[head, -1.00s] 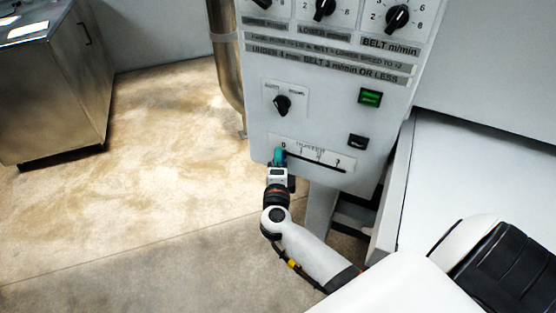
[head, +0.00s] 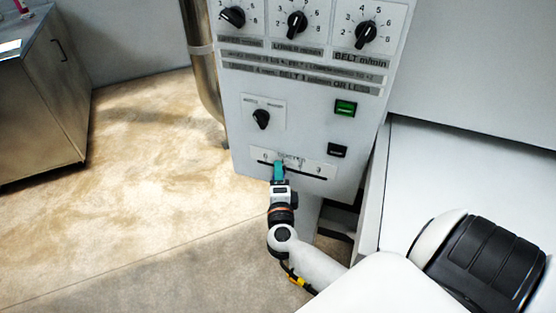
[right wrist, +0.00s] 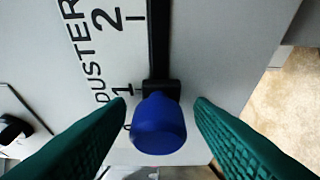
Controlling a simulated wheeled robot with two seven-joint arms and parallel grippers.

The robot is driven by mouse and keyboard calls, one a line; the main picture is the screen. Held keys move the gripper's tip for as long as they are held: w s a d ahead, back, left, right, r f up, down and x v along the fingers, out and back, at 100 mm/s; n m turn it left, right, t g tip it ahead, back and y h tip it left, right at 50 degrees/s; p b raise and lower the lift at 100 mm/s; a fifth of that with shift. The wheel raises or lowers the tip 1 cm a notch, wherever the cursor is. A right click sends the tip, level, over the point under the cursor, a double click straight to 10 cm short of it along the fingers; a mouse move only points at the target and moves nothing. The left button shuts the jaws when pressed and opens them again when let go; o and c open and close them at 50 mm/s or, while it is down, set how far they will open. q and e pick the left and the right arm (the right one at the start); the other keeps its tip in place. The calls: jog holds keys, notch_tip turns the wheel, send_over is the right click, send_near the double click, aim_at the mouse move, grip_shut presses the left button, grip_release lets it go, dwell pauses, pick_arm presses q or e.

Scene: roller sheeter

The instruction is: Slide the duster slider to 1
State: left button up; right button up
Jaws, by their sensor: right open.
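The duster slider's blue knob (right wrist: 159,123) sits on a black base in a black slot (right wrist: 159,40) in the right wrist view. Its base is level with the tick beside the printed 1. The slot runs on past the 2. My right gripper (right wrist: 160,112) is open, with one teal finger on each side of the knob and a small gap on both sides. In the head view my right gripper (head: 279,170) is at the duster scale, right of the 0, and hides the knob and the 1. My left gripper is not in view.
The control panel (head: 225,135) carries several black dials above, a selector knob (head: 261,119), a green switch (head: 345,108) and a black switch (head: 337,151). A metal cabinet (head: 40,110) stands at the left. The floor (head: 130,170) between is clear.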

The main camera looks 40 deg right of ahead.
jog(key=b+v, duration=0.1)
jog(key=v, duration=1.1)
jog(key=shift+b, duration=0.35)
